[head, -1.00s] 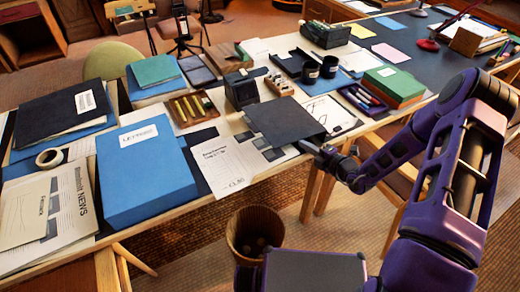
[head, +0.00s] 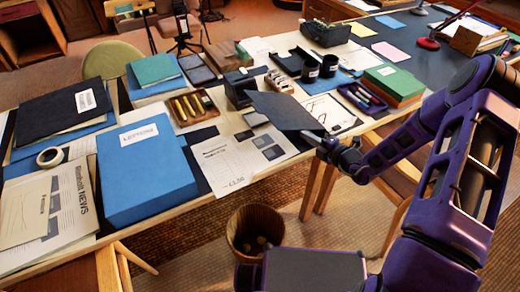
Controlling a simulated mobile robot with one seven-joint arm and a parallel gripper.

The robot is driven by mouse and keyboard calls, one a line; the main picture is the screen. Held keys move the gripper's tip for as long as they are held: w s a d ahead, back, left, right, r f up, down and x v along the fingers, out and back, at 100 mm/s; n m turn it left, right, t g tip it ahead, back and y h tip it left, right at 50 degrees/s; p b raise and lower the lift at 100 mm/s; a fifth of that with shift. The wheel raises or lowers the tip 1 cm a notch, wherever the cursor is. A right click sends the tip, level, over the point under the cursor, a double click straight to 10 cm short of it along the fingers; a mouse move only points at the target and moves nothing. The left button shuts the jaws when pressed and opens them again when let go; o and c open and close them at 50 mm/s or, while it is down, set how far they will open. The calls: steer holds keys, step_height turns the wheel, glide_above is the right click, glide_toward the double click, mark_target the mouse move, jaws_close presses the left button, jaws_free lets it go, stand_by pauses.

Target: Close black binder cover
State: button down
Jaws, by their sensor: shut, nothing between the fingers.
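The black binder lies open on the table in the head view. Its dark cover (head: 283,109) is on the left, tilted up off the table. White pages (head: 334,113) with what look like ring fittings lie to its right. My gripper (head: 316,138) is shut and empty at the cover's near right corner. It appears to touch the cover from below or at its edge, but the exact contact is too small to tell. The cover's raised part hides some of the binder's spine and the table behind it.
A newsletter sheet (head: 225,164) lies left of the cover. A black block-shaped holder (head: 238,89) and a box of small items (head: 278,81) stand close behind. Two dark cups (head: 328,66), a pen tray (head: 362,97) and green books (head: 394,80) stand beyond the pages.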

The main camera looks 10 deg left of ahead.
steer(key=shift+r, duration=0.25)
steer(key=shift+w+d+r, duration=0.2)
steer(key=shift+r, duration=0.4)
steer(key=shift+w+d+r, duration=0.15)
steer(key=shift+r, duration=0.55)
steer(key=shift+w+d+r, duration=0.25)
steer(key=shift+d+r, duration=0.05)
steer(key=shift+r, duration=0.2)
steer(key=shift+w+d+r, duration=0.25)
steer(key=shift+d+r, duration=0.05)
steer(key=shift+r, duration=0.15)
